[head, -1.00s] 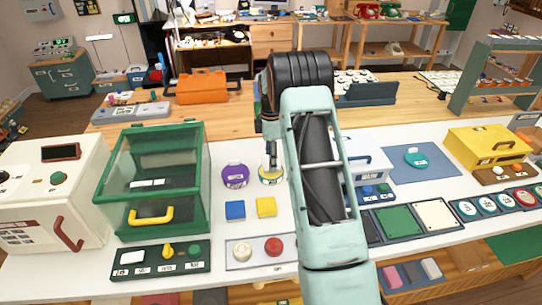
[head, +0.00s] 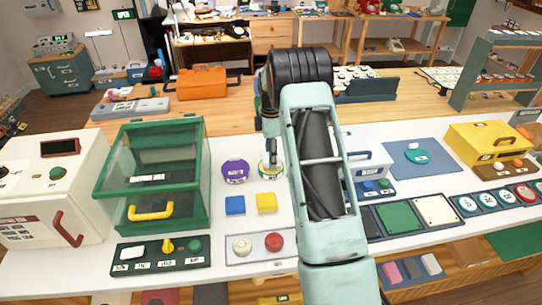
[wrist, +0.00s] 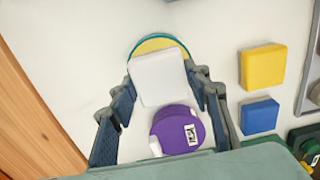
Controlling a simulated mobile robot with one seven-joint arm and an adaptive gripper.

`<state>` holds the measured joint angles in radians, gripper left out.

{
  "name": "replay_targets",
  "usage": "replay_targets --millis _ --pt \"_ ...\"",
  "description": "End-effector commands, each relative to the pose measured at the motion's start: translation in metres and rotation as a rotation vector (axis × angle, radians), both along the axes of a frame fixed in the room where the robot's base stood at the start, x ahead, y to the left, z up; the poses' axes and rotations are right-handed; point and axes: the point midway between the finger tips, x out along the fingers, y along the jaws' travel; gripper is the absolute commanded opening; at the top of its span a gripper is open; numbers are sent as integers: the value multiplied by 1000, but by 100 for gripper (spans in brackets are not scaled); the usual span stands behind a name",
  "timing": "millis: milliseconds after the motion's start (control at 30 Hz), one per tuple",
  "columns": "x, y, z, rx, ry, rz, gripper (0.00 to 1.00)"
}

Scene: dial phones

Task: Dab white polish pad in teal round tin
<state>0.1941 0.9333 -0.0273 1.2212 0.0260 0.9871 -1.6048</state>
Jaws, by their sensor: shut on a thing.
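The teal round tin (head: 270,179) stands on the white table and has a yellow inside. In the wrist view the tin (wrist: 136,51) shows behind the pad. The white polish pad (wrist: 158,78) is a pale rounded square. My gripper (wrist: 160,92) is shut on the pad, one finger at each side. In the head view my gripper (head: 270,163) points down at the tin. The pad covers much of the tin's inside in the wrist view; I cannot tell whether they touch.
A purple round tin (head: 235,171) stands close to the left of the teal tin. A blue block (head: 235,206) and a yellow block (head: 266,203) lie in front. A green glass-sided case (head: 155,180) stands at left. Another teal disc (head: 416,155) lies on a blue mat at right.

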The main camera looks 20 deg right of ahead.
Motion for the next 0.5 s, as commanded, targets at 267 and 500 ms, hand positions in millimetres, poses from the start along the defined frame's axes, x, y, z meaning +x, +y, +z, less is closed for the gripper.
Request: replay_targets --millis 267,500 --pt "0 0 -4 0 0 0 25" --pt "0 0 -7 0 0 0 25"
